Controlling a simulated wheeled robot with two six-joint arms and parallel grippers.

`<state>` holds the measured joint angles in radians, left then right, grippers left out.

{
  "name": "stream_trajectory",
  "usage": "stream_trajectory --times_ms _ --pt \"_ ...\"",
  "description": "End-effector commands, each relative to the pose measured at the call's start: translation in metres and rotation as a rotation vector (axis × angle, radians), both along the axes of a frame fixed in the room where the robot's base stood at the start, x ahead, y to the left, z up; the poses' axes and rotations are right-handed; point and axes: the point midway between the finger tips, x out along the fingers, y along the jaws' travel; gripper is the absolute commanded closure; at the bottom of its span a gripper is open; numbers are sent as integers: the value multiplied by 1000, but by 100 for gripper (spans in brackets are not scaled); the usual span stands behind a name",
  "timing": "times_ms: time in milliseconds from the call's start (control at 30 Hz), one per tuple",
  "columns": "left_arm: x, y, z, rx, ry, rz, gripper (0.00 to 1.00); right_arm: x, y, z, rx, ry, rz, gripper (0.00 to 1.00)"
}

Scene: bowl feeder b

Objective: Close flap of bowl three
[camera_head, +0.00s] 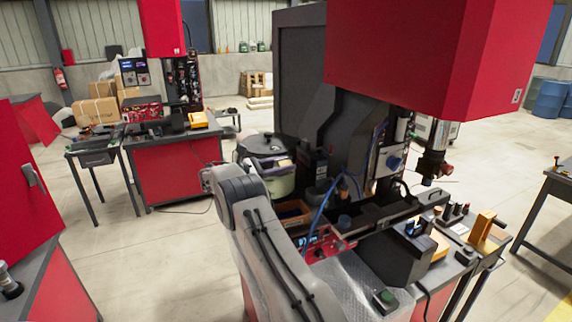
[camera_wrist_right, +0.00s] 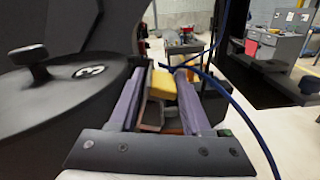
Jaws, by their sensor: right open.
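My right gripper (camera_head: 270,163) is beside the bowl, partly hidden by my arm. In the right wrist view, its two purple-grey fingers (camera_wrist_right: 165,72) are apart, just right of the lid. My left gripper is not in view.
A yellow piece (camera_wrist_right: 162,85) and small boxes show between and beyond the fingers. Blue cables (camera_wrist_right: 215,78) hang close to the right finger. In the head view, a red hood (camera_head: 420,60) overhangs the bench, and an orange bin (camera_head: 293,212) sits beside my arm.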

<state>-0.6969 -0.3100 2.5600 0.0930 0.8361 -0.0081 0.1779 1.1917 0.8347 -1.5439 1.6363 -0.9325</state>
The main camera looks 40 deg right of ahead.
Motion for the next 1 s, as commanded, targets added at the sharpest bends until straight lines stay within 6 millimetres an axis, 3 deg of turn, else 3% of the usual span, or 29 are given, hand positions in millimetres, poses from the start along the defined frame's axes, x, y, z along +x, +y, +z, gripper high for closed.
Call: stream_trajectory --times_ms 300,1000 --pt "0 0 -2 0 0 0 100 11 27 0 1 -2 19 32" --pt "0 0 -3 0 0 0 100 18 71 0 1 -1 5 32"
